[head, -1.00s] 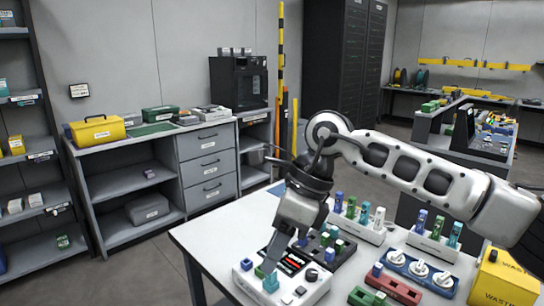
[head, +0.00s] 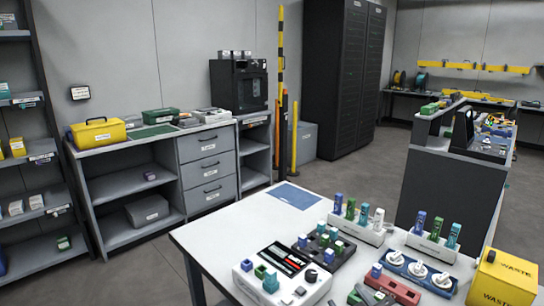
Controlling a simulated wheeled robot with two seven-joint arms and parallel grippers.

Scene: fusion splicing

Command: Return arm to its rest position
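My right arm no longer crosses the table in the head view. Only a small dark part, which looks like the tip of my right gripper (head: 371,294), shows at the bottom edge, in front of the green block (head: 355,298). Its fingers are too cut off to tell open from shut. My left gripper is out of view. The white device (head: 308,293) stands at the table's front, with a dark screen, a green block (head: 260,271) and a teal block (head: 271,283) on top. Nothing of mine touches it.
A dark tray (head: 340,262) of small blocks stands behind the device. White racks (head: 372,236) hold upright coloured pieces. A blue holder (head: 437,284) with white spools, a red block (head: 398,289) and a yellow waste bin (head: 503,279) stand right.

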